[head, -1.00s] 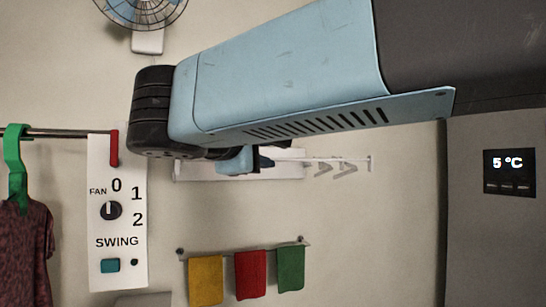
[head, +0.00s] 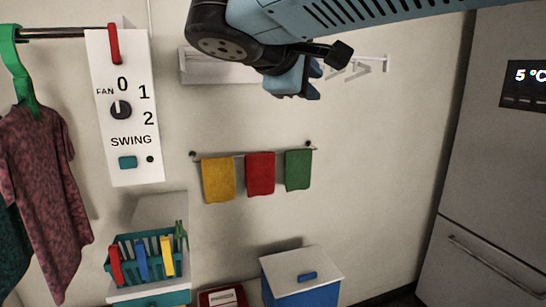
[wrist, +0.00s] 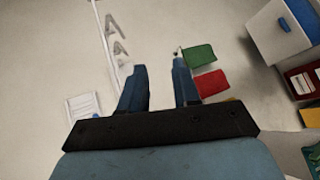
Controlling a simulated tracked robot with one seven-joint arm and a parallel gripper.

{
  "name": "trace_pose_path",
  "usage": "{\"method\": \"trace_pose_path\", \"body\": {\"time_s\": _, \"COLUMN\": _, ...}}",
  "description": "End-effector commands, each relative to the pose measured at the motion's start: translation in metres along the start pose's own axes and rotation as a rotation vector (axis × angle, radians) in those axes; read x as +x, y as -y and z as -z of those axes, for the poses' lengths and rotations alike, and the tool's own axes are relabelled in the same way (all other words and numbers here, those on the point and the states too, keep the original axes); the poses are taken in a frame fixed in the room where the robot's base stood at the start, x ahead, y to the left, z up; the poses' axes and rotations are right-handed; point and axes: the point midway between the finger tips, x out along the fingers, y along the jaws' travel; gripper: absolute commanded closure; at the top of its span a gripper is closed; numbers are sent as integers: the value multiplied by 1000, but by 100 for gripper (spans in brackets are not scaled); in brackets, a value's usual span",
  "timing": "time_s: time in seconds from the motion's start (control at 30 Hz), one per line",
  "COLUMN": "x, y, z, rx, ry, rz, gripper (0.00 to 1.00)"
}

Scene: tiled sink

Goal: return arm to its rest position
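My gripper (head: 303,78) is in the upper middle of the head view, raised in front of the wall. My blue and black arm reaches in from the top right. In the wrist view my gripper (wrist: 160,85) shows two blue fingers spread apart, with only wall between them. It is open and empty and touches nothing that I can see.
A rail with yellow, red (head: 260,174) and green towels hangs below my gripper. A wall rack (head: 215,68) is behind it. A fan switch panel (head: 124,110) and a hanging shirt (head: 38,190) are left, a fridge (head: 490,170) right. A basket (head: 130,262) and blue box (head: 303,285) stand below.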

Motion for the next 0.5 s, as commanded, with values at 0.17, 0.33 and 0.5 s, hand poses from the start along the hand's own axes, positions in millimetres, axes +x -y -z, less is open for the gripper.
{"method": "trace_pose_path", "body": {"time_s": 0.17, "x": 62, "y": 65, "z": -69, "rx": 212, "ry": 86, "rz": 287, "gripper": 69}}
{"method": "trace_pose_path", "body": {"time_s": 0.33, "x": 94, "y": 130, "z": -123, "rx": 507, "ry": 134, "rz": 539, "gripper": 69}}
{"method": "trace_pose_path", "body": {"time_s": 0.5, "x": 105, "y": 182, "z": -156, "rx": 844, "ry": 154, "rz": 727, "gripper": 69}}
